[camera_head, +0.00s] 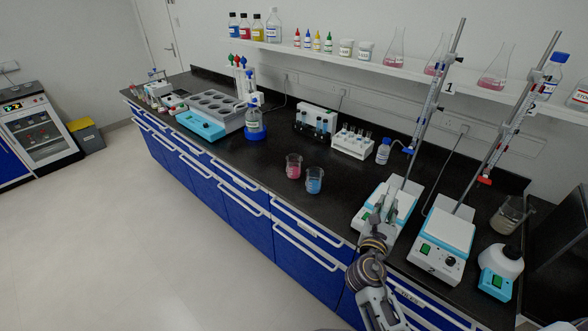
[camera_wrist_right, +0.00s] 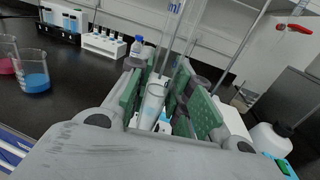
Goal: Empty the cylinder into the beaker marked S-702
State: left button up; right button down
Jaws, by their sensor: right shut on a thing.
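My right gripper (camera_head: 383,207) is above the near hotplate stirrer, at the foot of a burette stand. In the right wrist view its green-padded fingers (camera_wrist_right: 168,102) are shut around a clear glass cylinder (camera_wrist_right: 153,105), which looks slightly tilted. Its contents are hard to tell. In the head view the cylinder is mostly hidden by the gripper. A beaker with pink liquid (camera_head: 294,167) and a beaker with blue liquid (camera_head: 314,181) stand on the black bench, left of the gripper. The blue one also shows in the right wrist view (camera_wrist_right: 32,78). No S-702 marking is readable. My left gripper is not in view.
Two stirrers (camera_head: 446,232) with burette stands (camera_head: 437,85) crowd the right side. A tube rack (camera_head: 352,143) and a blue-capped bottle (camera_head: 383,152) are behind. Bench around the coloured beakers is clear.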

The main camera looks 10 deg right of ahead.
aim_at(293, 160)
jog(key=i+l, duration=0.75)
jog(key=l, duration=0.2)
